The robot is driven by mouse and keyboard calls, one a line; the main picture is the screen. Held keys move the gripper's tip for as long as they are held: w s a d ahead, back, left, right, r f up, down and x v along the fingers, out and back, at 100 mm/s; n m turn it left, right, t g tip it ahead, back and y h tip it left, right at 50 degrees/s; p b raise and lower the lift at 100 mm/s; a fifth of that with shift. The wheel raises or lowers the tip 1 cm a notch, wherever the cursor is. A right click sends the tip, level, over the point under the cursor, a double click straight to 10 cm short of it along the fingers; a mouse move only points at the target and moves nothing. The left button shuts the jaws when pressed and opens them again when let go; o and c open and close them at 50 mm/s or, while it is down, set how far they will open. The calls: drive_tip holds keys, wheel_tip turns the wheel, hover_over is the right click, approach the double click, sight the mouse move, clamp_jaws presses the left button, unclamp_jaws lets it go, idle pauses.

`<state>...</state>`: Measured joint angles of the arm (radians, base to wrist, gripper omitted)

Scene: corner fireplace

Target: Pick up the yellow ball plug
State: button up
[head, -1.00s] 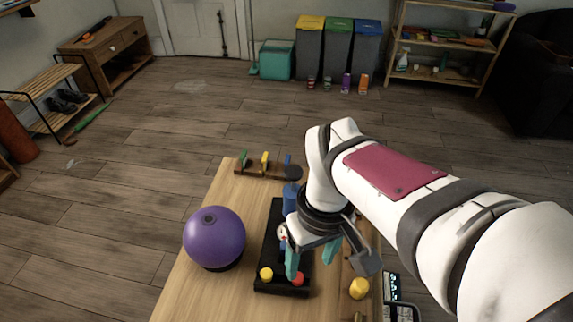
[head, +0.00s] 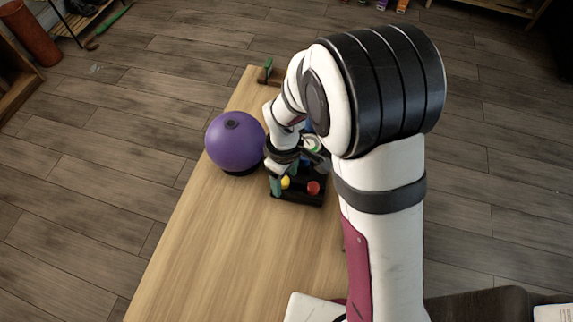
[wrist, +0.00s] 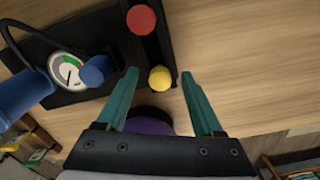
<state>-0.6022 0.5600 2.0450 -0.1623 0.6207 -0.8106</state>
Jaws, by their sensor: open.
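The yellow ball plug (head: 286,182) sits at the front left of a black tray-like base (head: 300,198) on the wooden table. In the wrist view the yellow ball (wrist: 160,78) lies between the teal fingertips, with a gap showing on each side. My gripper (head: 279,180) is open at this end of the base, one teal finger just left of the ball. In the wrist view both fingers of my gripper (wrist: 159,76) show. Depth between fingertips and ball is hard to judge. A red ball plug (head: 313,187) sits to its right, also in the wrist view (wrist: 142,19).
A purple ball (head: 235,142) on a dark stand is close left of the gripper. A pressure gauge (wrist: 67,71) and blue parts (wrist: 22,95) are on the base. The table's front area (head: 230,240) is bare.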

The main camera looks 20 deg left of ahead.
sight(285, 180)
clamp_jaws()
idle(0.3)
wheel_tip(285, 180, up, 4)
drive_tip(key=shift+f, duration=0.1)
drive_tip(key=d+r, duration=0.7)
drive_tip(key=d, duration=0.4)
drive_tip(key=w+a+r, duration=0.2)
drive_tip(key=a+r, duration=0.1)
drive_tip(key=a, duration=0.5)
drive_tip(key=w+a+r, duration=0.2)
drive_tip(key=a+r, duration=0.1)
drive_tip(key=a, duration=0.5)
drive_tip(key=w+a+r, duration=0.2)
drive_tip(key=a, duration=0.7)
drive_tip(key=shift+r, duration=0.4)
drive_tip(key=shift+w+a, duration=0.1)
drive_tip(key=shift+w, duration=0.05)
